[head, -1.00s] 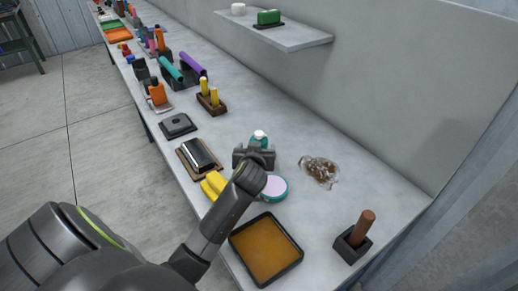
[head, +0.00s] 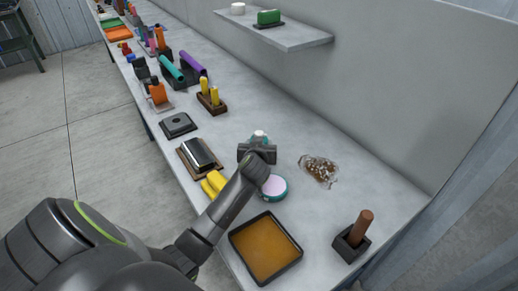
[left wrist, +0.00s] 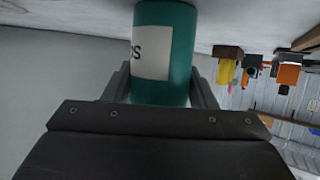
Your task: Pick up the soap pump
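The soap pump is a teal bottle with a white label, seen close up in the left wrist view (left wrist: 178,60). In the head view only its pale top (head: 259,136) shows behind my left gripper (head: 257,150); the rest is hidden. My left gripper's two fingers lie against both sides of the bottle in the left wrist view, shut on it. The bottle appears upright at the counter. My right gripper is in neither view.
Close by on the counter are a round pink-topped container (head: 274,187), yellow objects (head: 213,185), a clear bag of brown bits (head: 319,171), an amber-filled tray (head: 266,248) and a dark holder with a brown handle (head: 353,238). A wall shelf (head: 280,32) stands above.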

